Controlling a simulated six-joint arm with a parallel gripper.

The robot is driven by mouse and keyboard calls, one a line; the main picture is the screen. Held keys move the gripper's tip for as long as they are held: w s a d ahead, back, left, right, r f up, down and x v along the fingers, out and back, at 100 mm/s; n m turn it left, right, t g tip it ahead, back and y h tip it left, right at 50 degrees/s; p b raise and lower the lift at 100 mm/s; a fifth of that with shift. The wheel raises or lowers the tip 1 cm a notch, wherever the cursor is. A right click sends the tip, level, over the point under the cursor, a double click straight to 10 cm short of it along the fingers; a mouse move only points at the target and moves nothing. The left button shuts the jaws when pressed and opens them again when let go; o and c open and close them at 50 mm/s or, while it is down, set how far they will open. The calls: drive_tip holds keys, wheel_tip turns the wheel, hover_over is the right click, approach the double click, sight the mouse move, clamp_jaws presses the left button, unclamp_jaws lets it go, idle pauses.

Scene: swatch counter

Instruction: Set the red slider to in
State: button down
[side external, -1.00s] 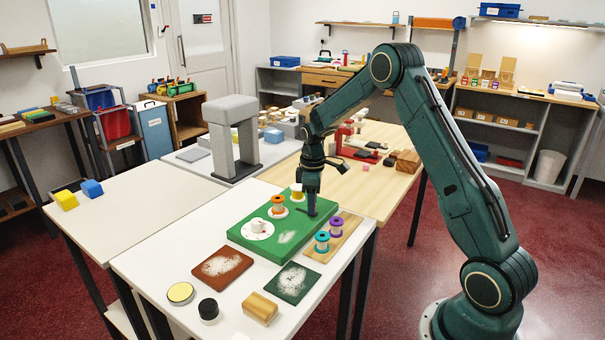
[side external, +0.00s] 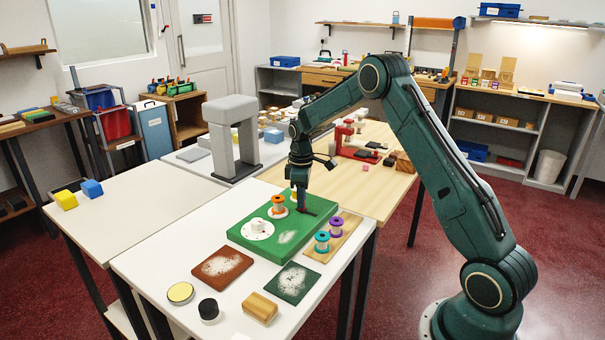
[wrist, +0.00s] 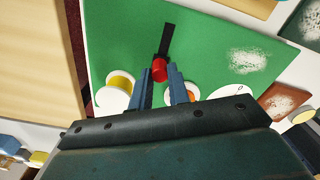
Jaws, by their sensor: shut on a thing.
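The red slider (wrist: 160,69) is a small red knob at one end of a black slot (wrist: 167,42) in the green board (wrist: 120,30). In the wrist view it sits between my two fingertips. My gripper (side external: 299,205) points down at the board and is shut on the slider; the wrist view also shows the gripper (wrist: 160,74). In the side external view the knob is hidden by the fingers, and part of the black slot (side external: 309,212) shows to their right. The marks for the slider's positions cannot be read.
An orange spool (side external: 278,203) on a white disc and a white dial (side external: 257,228) are on the board, left of my gripper. A yellow spool (wrist: 120,79) is close to my fingers. Teal (side external: 322,241) and purple (side external: 336,226) spools stand on a wooden strip to the right.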

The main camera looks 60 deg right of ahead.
drive_tip(key=shift+w+r, duration=0.1)
drive_tip(key=shift+w, duration=0.35)
drive_tip(key=c, duration=1.3)
unclamp_jaws()
wheel_tip(320, 180, up, 14)
drive_tip(key=shift+f, duration=0.1)
